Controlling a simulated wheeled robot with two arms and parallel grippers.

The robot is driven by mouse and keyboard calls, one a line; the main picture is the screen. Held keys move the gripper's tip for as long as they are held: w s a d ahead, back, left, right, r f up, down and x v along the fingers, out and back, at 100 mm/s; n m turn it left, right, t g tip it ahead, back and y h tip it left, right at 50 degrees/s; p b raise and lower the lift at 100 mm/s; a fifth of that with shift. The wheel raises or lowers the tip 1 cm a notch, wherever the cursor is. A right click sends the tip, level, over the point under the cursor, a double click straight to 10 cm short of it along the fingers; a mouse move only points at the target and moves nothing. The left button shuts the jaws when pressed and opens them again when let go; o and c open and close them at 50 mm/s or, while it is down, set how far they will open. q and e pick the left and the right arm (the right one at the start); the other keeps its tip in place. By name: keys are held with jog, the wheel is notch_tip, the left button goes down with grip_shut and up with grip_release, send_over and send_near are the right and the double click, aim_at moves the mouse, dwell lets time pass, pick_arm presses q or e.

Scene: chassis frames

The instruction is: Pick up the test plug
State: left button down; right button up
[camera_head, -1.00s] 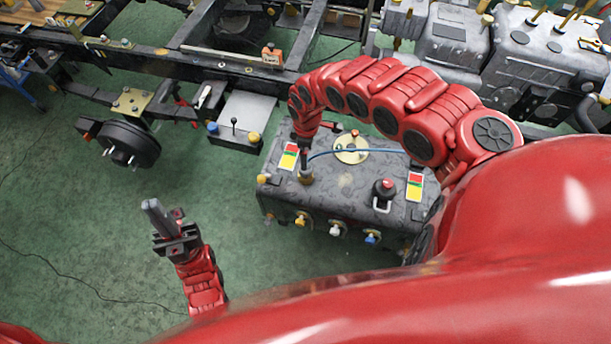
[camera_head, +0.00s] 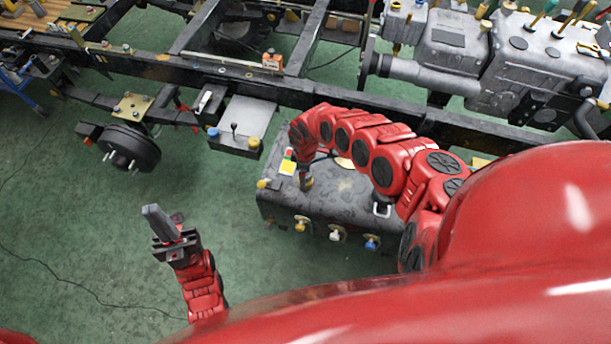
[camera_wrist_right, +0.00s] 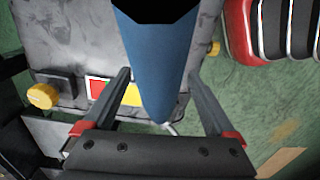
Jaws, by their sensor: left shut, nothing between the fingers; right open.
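A brass-coloured fitting (camera_head: 306,184) stands on the left part of the dark tank's top in the head view. It may be the test plug; I cannot tell for sure. My right gripper (camera_wrist_right: 158,74) is open in the right wrist view. A blue tapered tube-like thing (camera_wrist_right: 160,60) fills the space between its fingers, close to the camera; I cannot tell whether it is the plug's hose. In the head view the right gripper is at the brass fitting, partly hidden by its own arm. My left gripper (camera_head: 150,208) is shut and empty, above the green floor.
The dark tank (camera_head: 330,208) carries coloured fittings on its front side. Green floor is clear around my left gripper.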

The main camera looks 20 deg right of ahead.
jog(key=shift+f, duration=0.2)
jog(key=shift+c, duration=0.3)
grip_shut()
jog(key=shift+r, duration=0.2)
